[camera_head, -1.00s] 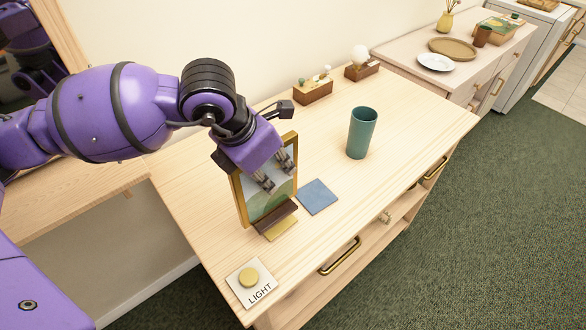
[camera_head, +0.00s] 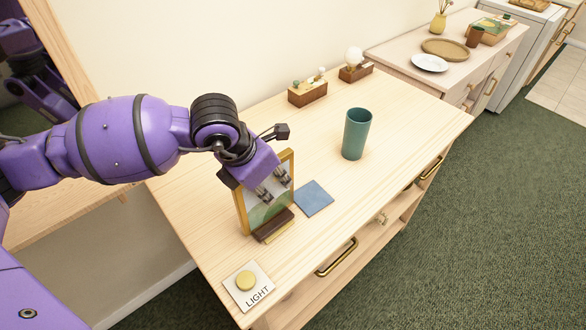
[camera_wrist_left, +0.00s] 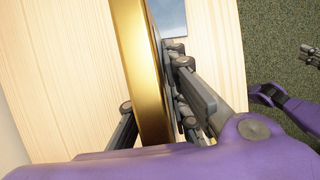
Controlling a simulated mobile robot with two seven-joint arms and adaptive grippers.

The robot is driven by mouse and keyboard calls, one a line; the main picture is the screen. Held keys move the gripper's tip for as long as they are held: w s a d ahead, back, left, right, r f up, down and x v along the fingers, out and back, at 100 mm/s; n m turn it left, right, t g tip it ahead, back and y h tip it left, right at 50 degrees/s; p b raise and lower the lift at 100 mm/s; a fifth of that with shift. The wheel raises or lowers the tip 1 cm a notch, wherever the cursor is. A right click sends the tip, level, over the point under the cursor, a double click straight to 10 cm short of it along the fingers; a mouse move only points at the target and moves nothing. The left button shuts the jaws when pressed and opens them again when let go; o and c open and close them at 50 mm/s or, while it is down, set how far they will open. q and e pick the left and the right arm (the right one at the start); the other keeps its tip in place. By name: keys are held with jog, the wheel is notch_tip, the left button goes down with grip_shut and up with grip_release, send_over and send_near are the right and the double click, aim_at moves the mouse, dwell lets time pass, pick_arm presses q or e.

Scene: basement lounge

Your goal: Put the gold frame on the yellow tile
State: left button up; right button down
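The gold frame (camera_head: 241,212), upright with a green picture and a dark brown foot, is at the front left of the light wood dresser top. My left gripper (camera_head: 272,187) is shut on it, fingers on both faces; the left wrist view shows its gold edge (camera_wrist_left: 150,85) between the fingers (camera_wrist_left: 155,105). The yellow tile (camera_head: 279,234) shows only as a strip along the foot's front edge; the rest is hidden behind the foot. I cannot tell whether the foot touches the tile. In the left wrist view, what looks like my right gripper (camera_wrist_left: 310,55) is partly cut off at the right edge.
A blue tile (camera_head: 313,199) lies right of the frame and a teal cup (camera_head: 357,134) stands beyond it. A LIGHT button plate (camera_head: 248,285) lies at the near corner. Two wooden boxes (camera_head: 307,93) (camera_head: 355,73) stand along the wall.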

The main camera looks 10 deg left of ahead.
pick_arm(q)
jog(key=o, duration=0.4)
jog(key=shift+r, duration=0.3)
jog(key=v, duration=1.1)
jog(key=shift+s+a+r, duration=0.1)
jog(key=shift+s+r, duration=0.05)
jog(key=shift+r, duration=0.2)
